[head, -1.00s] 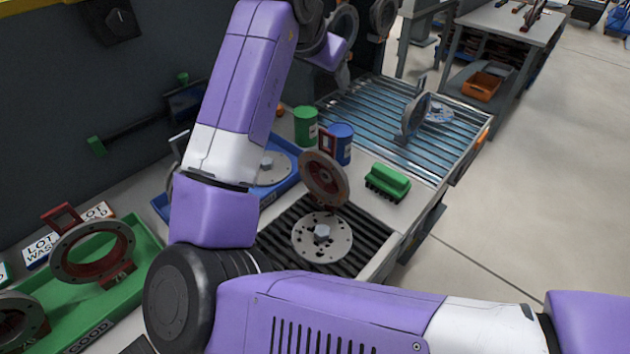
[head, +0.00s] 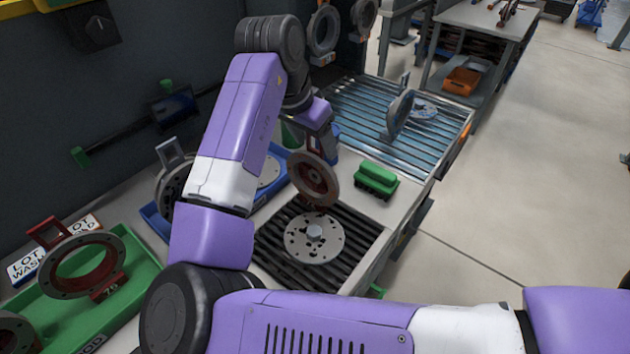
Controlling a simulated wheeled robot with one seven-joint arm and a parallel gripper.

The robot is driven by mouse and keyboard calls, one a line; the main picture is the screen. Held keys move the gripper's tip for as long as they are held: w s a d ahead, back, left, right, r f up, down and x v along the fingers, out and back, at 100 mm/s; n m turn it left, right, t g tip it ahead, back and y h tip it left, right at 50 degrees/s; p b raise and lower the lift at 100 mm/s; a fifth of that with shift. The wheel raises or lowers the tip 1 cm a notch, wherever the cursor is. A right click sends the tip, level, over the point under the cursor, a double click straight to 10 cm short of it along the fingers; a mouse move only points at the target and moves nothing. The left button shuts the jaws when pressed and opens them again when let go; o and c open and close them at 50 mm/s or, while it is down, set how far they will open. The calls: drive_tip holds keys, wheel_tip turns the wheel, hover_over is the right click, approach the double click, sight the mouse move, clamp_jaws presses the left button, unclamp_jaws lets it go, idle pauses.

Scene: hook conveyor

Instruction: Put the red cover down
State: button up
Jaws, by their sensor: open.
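The red cover (head: 315,180), a reddish-brown flanged ring, stands on edge at the back of the black slatted grate, behind a grey perforated disc (head: 314,236) with a hexagonal boss. My gripper (head: 322,146) points down at the top of this cover, where its handle is. The gripper is open, but its fingers are small and partly hidden, so I cannot tell whether they touch the handle. Another red-brown ring cover (head: 83,268) with a red handle stands in the green tray (head: 148,262) at the left.
A green brush-like block (head: 376,180) lies right of the cover. Blue and green cans stand behind my gripper, mostly hidden. A blue tray (head: 152,217) holds grey parts. A roller conveyor (head: 365,118) carries a grey ring part (head: 397,115). Ring parts hang at the back.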

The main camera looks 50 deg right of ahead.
drive_tip(key=shift+d+f, duration=0.2)
drive_tip(key=shift+f, duration=0.25)
clamp_jaws()
drive_tip(key=shift+r, duration=0.1)
